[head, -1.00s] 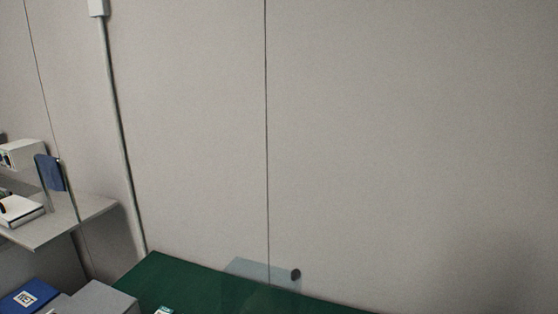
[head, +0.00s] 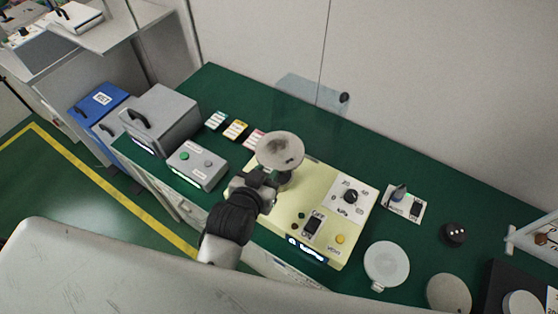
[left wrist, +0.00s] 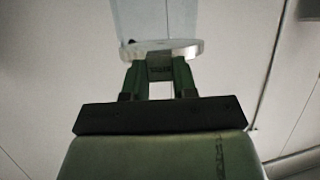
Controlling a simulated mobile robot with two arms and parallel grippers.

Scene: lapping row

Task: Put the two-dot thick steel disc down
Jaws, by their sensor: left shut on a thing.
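A round steel disc (head: 280,149) sits or hovers over a short pedestal on the pale yellow machine (head: 270,226); I cannot tell whether it touches the pedestal. My left gripper (head: 262,181) is at its near side. In the left wrist view the fingers (left wrist: 160,74) are shut on the near edge of the disc (left wrist: 175,46), seen nearly edge-on. My right gripper is not in view.
The yellow machine has a knob, a switch and buttons. A grey button box (head: 197,167) and coloured cards (head: 236,130) lie to its left. A pale round disc (head: 387,264), a grey disc (head: 449,293) and a black knob-like piece (head: 455,232) lie to its right. Bare green bench shows behind the machine.

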